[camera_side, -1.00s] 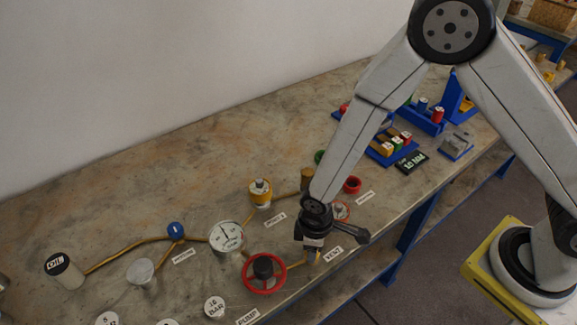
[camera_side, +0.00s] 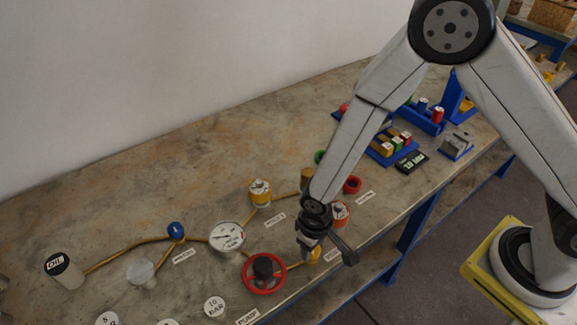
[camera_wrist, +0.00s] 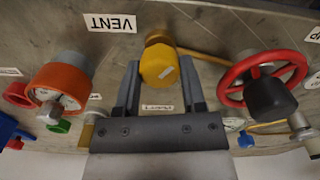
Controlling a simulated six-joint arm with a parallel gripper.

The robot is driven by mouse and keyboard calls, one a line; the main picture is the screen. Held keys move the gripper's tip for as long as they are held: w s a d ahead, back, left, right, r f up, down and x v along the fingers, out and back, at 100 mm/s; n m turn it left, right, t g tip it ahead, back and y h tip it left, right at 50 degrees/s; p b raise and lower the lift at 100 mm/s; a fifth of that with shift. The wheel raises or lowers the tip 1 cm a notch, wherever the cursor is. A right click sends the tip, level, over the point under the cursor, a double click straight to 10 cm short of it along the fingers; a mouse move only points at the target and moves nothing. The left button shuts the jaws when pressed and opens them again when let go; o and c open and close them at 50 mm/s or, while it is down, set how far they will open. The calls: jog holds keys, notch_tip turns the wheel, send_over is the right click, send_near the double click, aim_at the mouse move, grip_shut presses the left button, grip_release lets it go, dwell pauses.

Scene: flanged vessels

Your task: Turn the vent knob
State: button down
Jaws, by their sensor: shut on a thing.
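The vent knob is a small yellow knob (camera_wrist: 159,66) on a brass fitting, near the white VENT label (camera_wrist: 110,22) in the wrist view. My gripper (camera_wrist: 158,75) has one finger on each side of it and is shut on it. In the side view my gripper (camera_side: 309,245) points down at the front of the bench, and part of the yellow knob (camera_side: 315,254) shows just below it. The white dial gauge (camera_side: 227,236) stands to the left, its needle pointing left. The knob's far side is hidden by the fingers.
A red handwheel (camera_side: 264,273) with a dark hub stands close to the left of my gripper. An orange-collared fitting (camera_side: 340,213) is close behind it. The bench's front edge is near.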

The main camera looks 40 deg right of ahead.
jog(key=m, duration=0.5)
jog(key=shift+m, duration=0.3)
jog(key=m, duration=0.5)
jog(key=shift+m, duration=0.3)
jog(key=shift+c, duration=0.9)
grip_release()
jog(key=shift+r, duration=0.1)
jog(key=shift+r, duration=3.85)
